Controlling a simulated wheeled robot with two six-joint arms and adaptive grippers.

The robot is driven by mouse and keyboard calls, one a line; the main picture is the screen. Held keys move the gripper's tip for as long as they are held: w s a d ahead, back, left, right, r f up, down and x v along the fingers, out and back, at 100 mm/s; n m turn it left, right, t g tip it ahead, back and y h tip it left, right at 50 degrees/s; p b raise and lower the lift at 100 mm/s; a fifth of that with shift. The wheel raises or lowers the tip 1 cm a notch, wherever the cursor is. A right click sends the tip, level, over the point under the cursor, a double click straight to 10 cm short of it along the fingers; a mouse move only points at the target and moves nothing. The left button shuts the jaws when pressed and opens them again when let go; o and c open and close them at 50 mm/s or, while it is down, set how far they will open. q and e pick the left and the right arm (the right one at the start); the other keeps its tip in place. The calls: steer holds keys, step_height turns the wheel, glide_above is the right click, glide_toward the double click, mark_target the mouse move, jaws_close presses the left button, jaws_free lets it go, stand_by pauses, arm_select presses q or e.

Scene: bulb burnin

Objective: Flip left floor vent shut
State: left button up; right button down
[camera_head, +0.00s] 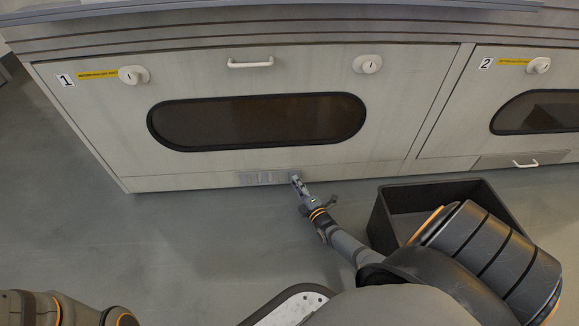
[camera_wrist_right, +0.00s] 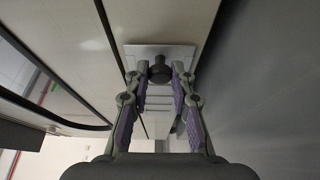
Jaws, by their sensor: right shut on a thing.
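The left floor vent (camera_head: 262,178) is a small slatted grey plate low on the front of the cabinet marked 1. In the right wrist view its pale plate (camera_wrist_right: 187,50) and slats show beyond and between my fingers. A dark round knob (camera_wrist_right: 160,69) stands out from the plate. My right gripper (camera_head: 296,179) is at the vent's right end, with its purple-padded fingers (camera_wrist_right: 160,76) shut on the knob. The fingers hide part of the vent, and I cannot tell how its slats are set. My left gripper is out of view; only part of my left arm shows at lower left.
The cabinet door (camera_head: 100,110) above the vent has a dark oval window (camera_head: 258,120), a handle (camera_head: 250,64) and two round latches. A black open bin (camera_head: 380,215) stands on the floor right of my right forearm. Cabinet 2 has its own vent (camera_head: 495,163). Floor at left is clear.

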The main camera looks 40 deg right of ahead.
steer(key=c, duration=1.1)
jaws_free()
steer(key=shift+s+d, duration=0.2)
steer(key=shift+d, duration=0.05)
steer(key=shift+c, duration=0.2)
step_height(320, 180, up, 10)
steer(key=shift+w+f, duration=0.1)
steer(key=shift+f, duration=0.05)
steer(key=shift+r, duration=0.2)
